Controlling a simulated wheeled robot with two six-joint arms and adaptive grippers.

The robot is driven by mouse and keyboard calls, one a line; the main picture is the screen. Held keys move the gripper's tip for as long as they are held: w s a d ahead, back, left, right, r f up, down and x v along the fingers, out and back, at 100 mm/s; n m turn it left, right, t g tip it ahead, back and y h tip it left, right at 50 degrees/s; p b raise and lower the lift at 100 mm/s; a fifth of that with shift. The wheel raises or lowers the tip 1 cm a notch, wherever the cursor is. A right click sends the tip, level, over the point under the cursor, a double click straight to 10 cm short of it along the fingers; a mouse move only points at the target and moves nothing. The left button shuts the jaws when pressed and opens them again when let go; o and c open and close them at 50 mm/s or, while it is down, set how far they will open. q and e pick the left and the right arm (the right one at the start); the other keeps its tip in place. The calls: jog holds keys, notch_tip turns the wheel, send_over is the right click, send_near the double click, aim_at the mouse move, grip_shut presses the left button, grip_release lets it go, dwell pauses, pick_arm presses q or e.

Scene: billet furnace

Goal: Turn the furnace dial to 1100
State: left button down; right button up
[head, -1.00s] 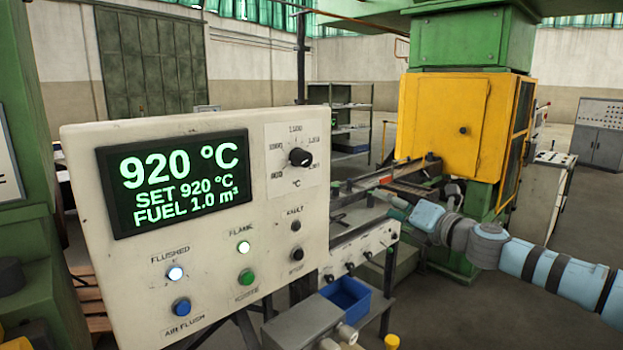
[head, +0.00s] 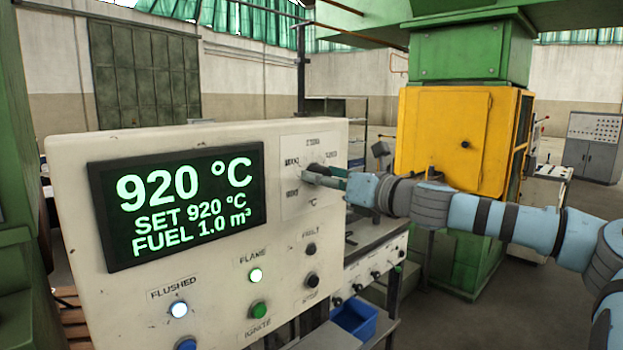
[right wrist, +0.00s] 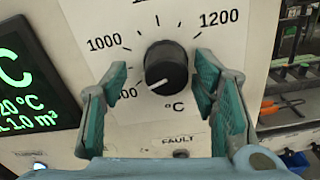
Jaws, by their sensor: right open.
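The furnace dial (right wrist: 166,66) is a round black knob on the cream control panel (head: 75,230). Its white pointer line faces lower left, towards a partly hidden number below 1000. My right gripper (right wrist: 160,78) is open in front of the dial, one finger on each side, with visible gaps between fingers and knob in the right wrist view. In the head view my right gripper (head: 324,177) reaches the panel from the right and partly covers the dial. The display (head: 180,203) reads 920 °C, SET 920 °C, FUEL 1.0 m³. My left gripper is not in view.
Below the dial are the fault lamp (head: 310,249) and stop button (head: 312,281). The flame lamp (head: 256,275) and flushed lamp (head: 179,309) are lit. A blue bin (head: 355,318) sits low right of the panel. A yellow cabinet (head: 450,140) stands behind my right arm.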

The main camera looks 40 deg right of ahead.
jog(key=shift+s+d+r, duration=0.2)
jog(key=shift+s+d, duration=0.15)
jog(key=shift+s, duration=0.4)
jog(key=shift+c, duration=0.6)
jog(key=shift+d, duration=0.1)
jog(key=c, duration=0.3)
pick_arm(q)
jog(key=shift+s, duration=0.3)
pick_arm(e)
jog(key=shift+w+f, duration=0.1)
jog(key=c, duration=0.8)
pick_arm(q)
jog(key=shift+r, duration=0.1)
pick_arm(e)
jog(key=shift+m, duration=0.6)
pick_arm(q)
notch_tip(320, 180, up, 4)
jog(key=p, duration=0.3)
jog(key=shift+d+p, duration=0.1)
jog(key=shift+p, duration=0.25)
pick_arm(e)
jog(key=m, duration=2)
